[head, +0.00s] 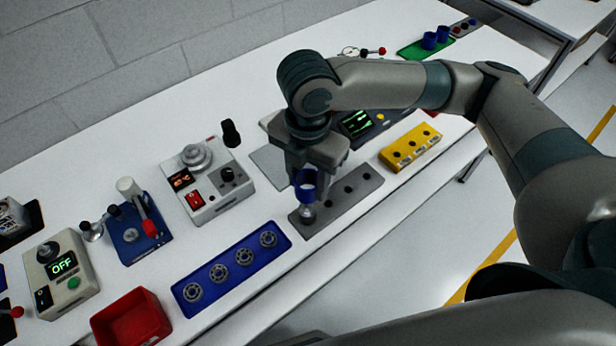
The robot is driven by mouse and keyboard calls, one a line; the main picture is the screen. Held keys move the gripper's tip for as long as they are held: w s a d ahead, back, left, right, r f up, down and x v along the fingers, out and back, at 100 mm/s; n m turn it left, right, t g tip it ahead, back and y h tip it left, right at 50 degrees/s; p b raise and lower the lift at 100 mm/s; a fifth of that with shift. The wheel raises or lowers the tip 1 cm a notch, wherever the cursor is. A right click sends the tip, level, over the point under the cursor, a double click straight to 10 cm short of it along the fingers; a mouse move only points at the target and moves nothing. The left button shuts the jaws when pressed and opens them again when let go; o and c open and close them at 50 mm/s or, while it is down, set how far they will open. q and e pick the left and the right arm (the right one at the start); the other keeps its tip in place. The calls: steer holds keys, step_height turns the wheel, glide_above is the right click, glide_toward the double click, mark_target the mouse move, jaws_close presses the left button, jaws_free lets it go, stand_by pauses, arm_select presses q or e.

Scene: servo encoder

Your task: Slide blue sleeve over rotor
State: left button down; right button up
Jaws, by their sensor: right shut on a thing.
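My right gripper (306,188) points down over the near left end of the grey block (371,186). It is shut on a blue sleeve (307,178), which is held upright. A small metallic rotor (307,212) stands at that end of the block, directly below the sleeve. The fingers partly hide where sleeve and rotor meet, so I cannot tell whether they touch. My left gripper is not in view.
A yellow block (411,146) lies to the right, and a blue tray (222,283) with several bearings at front left. A dial device (209,178) stands behind left. A green mat (412,50) holds more blue sleeves (430,41). A red bin (131,318) is at lower left.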

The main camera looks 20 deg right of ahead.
steer(key=shift+f, duration=0.4)
stand_by(0.5)
steer(key=shift+f, duration=0.35)
steer(key=shift+f+b, duration=0.45)
steer(key=shift+f, duration=0.25)
steer(key=shift+f, duration=0.35)
steer(key=shift+f, duration=0.35)
stand_by(0.5)
steer(key=shift+f+b, duration=0.45)
steer(key=shift+f, duration=0.2)
steer(key=shift+f, duration=0.4)
steer(key=shift+f+b, duration=0.3)
steer(key=shift+f, duration=0.3)
